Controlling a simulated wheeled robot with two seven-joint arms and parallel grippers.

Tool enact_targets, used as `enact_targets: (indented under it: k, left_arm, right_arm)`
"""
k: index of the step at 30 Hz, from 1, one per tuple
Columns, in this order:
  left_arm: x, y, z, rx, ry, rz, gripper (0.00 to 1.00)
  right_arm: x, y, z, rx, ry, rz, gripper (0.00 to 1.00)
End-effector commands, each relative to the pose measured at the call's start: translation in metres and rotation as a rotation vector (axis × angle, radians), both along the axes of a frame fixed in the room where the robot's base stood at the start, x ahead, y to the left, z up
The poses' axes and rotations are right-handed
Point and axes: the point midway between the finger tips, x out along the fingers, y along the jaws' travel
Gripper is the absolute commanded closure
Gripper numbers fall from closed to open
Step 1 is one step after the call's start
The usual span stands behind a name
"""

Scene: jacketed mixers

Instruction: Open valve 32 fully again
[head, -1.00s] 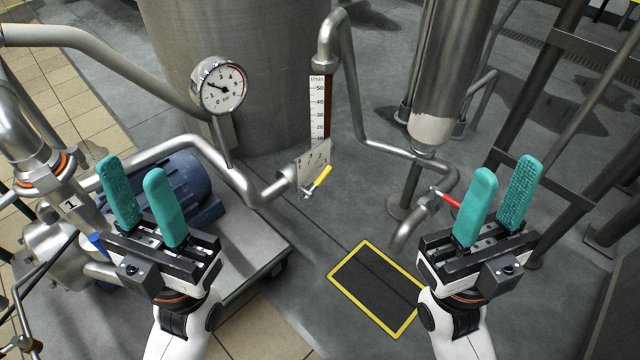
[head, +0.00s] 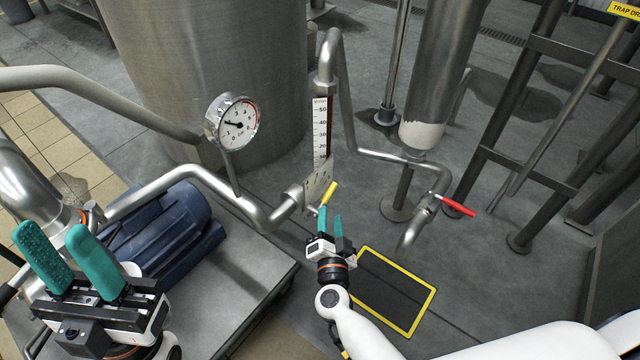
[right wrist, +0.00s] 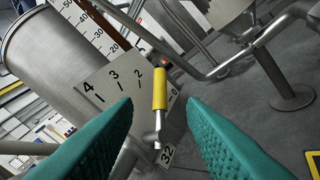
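Valve 32 has a yellow handle (right wrist: 160,88) in front of a metal scale plate (right wrist: 112,82) marked 0 to 4. The handle lies between the 2 and the 0 and covers the mark there. A small "32" tag (right wrist: 167,155) hangs below it. In the head view the yellow handle (head: 329,190) sits at the pipe's end, under the level scale. My right gripper (head: 331,217) is just below the handle. In the right wrist view its two teal fingers (right wrist: 159,103) stand apart on either side of the handle, nothing gripped. My left gripper (head: 54,233) is open and empty at lower left.
A pressure gauge (head: 236,122) stands on the pipe left of the valve. A red-handled valve (head: 458,206) is to the right. A blue motor (head: 163,235) sits on the cart. A yellow-framed floor panel (head: 431,305) lies beyond my right arm. Steel frame posts stand at far right.

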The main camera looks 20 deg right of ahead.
Motion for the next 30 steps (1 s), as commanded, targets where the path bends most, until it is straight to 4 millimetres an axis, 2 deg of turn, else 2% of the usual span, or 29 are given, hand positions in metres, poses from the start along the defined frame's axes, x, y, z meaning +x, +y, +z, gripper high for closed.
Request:
enact_targets:
  k: [9, 15, 21, 29, 30]
  left_arm:
    - [0.000, 0.000, -0.020, -0.003, -0.002, -0.001, 0.62]
    - [0.001, -0.001, -0.027, -0.003, -0.008, -0.001, 0.62]
    - [0.002, -0.001, -0.023, -0.002, -0.025, -0.001, 0.62]
    - [0.001, 0.000, -0.021, -0.003, -0.028, 0.000, 0.62]
    - [0.001, 0.000, -0.021, -0.003, -0.029, 0.000, 0.62]
  right_arm:
    - [0.062, -0.016, -0.001, -0.001, -0.007, -0.001, 0.62]
    - [0.091, -0.023, -0.001, -0.001, -0.006, -0.002, 0.62]
    - [0.102, -0.026, 0.001, 0.000, -0.005, -0.001, 0.62]
    - [0.103, -0.026, 0.001, -0.001, -0.004, -0.001, 0.62]
    - [0.103, -0.026, 0.001, -0.001, -0.004, -0.001, 0.69]
